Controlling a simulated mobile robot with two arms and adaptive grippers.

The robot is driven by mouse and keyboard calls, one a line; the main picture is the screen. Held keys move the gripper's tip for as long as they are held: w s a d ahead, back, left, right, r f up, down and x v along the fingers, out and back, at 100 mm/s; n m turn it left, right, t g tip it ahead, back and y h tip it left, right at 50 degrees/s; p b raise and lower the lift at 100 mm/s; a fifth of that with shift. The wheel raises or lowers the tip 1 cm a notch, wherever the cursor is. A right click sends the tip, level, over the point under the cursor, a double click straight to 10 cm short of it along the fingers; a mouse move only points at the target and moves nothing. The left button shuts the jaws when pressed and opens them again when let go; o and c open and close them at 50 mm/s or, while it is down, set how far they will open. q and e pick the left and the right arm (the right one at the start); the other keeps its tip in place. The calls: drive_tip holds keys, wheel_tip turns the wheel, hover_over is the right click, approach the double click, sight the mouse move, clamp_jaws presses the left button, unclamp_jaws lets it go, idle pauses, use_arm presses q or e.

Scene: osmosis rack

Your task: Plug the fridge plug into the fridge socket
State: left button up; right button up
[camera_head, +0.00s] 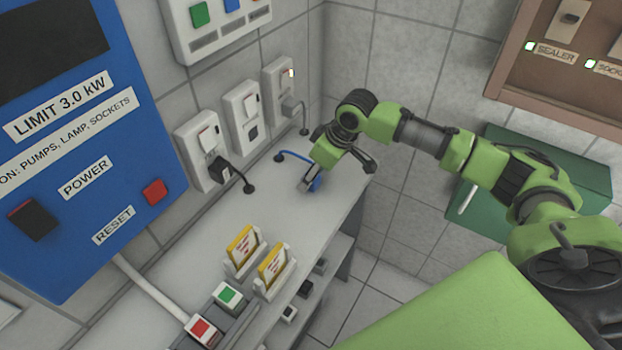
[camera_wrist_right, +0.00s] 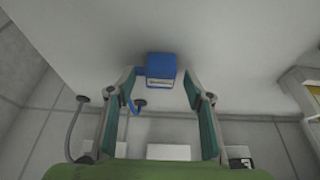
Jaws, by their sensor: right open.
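A blue plug (camera_head: 314,184) on a blue cord lies on the white counter by the wall. In the right wrist view the blue plug (camera_wrist_right: 161,69) has a pale label too small to read. My right gripper (camera_wrist_right: 160,88) is open, with one finger on each side of the blue plug; whether they touch it I cannot tell. In the head view my right gripper (camera_head: 338,170) partly covers the plug. The middle wall socket (camera_head: 244,115) has no plug in it. No socket label is readable, so which one is the fridge's cannot be told. My left gripper is not in view.
A black plug (camera_head: 222,171) sits in the left socket (camera_head: 200,150) and a grey plug (camera_head: 291,107) in the right socket (camera_head: 279,88).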

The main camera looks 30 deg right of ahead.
drive_tip(key=shift+w+a+f, duration=0.15)
drive_tip(key=shift+w+f, duration=0.1)
drive_tip(key=shift+f, duration=0.35)
drive_tip(key=c, duration=1.1)
drive_tip(key=shift+r, duration=0.1)
